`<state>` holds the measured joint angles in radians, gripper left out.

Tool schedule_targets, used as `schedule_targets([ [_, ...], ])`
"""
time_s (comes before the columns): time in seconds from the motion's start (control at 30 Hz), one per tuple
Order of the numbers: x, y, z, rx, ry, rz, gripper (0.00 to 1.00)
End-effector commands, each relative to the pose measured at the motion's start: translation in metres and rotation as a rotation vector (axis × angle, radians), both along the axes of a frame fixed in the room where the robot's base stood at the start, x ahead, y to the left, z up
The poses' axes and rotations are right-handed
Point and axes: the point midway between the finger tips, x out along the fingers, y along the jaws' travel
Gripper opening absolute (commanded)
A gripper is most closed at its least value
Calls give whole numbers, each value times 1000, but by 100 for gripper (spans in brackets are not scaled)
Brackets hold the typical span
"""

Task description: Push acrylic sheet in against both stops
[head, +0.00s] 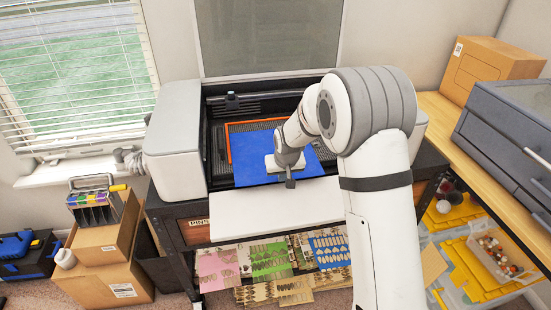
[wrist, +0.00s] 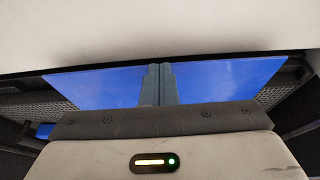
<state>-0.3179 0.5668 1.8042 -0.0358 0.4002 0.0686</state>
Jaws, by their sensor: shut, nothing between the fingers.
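The blue acrylic sheet (head: 250,160) lies in the bed of the open cutting machine, slightly turned relative to the bed. Orange stops (head: 231,136) run along the bed's left and back sides. The sheet's far left part is apart from the back stop, with dark bed showing between. My gripper (head: 290,183) is shut and empty, over the sheet's front edge. In the wrist view, my closed fingers (wrist: 158,85) stand in front of the blue sheet (wrist: 105,87), which spreads to both sides. Whether the fingertips touch the sheet is hard to tell. My arm hides the bed's right side.
The machine's white front flap (head: 260,215) is folded down before the bed. Its left housing (head: 175,140) and raised lid (head: 268,35) bound the space. A wooden bench with a grey cabinet (head: 510,135) stands at right. Cardboard boxes (head: 105,265) sit at left.

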Motion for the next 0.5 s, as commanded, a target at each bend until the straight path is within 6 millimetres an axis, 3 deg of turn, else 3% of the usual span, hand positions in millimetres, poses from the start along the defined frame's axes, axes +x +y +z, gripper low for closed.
schedule_targets([
  [0.5, 18, 5, -1, 0, 1, 0, 0],
])
